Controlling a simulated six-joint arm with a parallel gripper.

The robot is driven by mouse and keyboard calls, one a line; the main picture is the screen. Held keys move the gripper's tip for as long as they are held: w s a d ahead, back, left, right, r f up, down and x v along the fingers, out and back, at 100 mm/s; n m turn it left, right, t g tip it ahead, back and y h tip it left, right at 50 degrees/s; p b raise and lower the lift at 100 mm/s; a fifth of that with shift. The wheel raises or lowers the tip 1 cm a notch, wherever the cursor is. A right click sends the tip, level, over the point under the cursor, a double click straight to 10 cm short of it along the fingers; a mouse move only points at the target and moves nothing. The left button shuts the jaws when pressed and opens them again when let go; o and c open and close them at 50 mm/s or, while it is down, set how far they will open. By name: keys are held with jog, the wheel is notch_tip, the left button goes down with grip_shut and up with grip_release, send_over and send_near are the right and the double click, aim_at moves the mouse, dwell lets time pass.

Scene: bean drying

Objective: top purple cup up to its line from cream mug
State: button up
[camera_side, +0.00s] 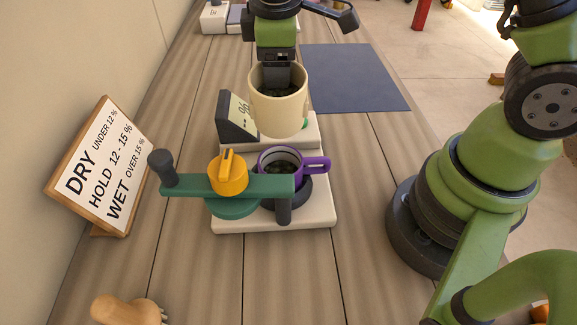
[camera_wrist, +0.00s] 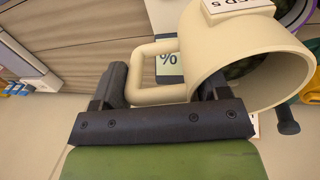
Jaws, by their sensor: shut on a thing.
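The cream mug (camera_side: 279,115) is held in the air by my gripper (camera_side: 278,73), above and behind the purple cup. It looks close to upright in the side view, with dark beans inside. The purple cup (camera_side: 318,165) stands on a pale base, partly behind a green arm, with dark contents. In the wrist view a bit of purple rim (camera_wrist: 296,14) shows at the top right corner.
The green device (camera_side: 240,187) with an orange knob (camera_side: 228,174) and dark handle stands against the cup. A percent display (camera_side: 238,118) is behind. A sign (camera_side: 98,168) leans left, a wooden brush (camera_side: 125,310) lies in front. A blue mat (camera_side: 355,78) lies clear at the back right.

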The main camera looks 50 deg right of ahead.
jog(key=shift+r+t+h, duration=0.4)
jog(key=shift+r+t, duration=0.05)
jog(key=shift+t, duration=0.05)
jog(key=shift+s+a+r+t+h, duration=0.1)
jog(key=shift+r+t+h, duration=0.05)
jog(key=shift+t+h, duration=0.25)
dwell(0.4)
jog(key=shift+a+f+t+h, duration=0.1)
jog(key=shift+f+t+h, duration=0.3)
jog(key=shift+f+h, duration=0.15)
jog(key=shift+s, duration=0.1)
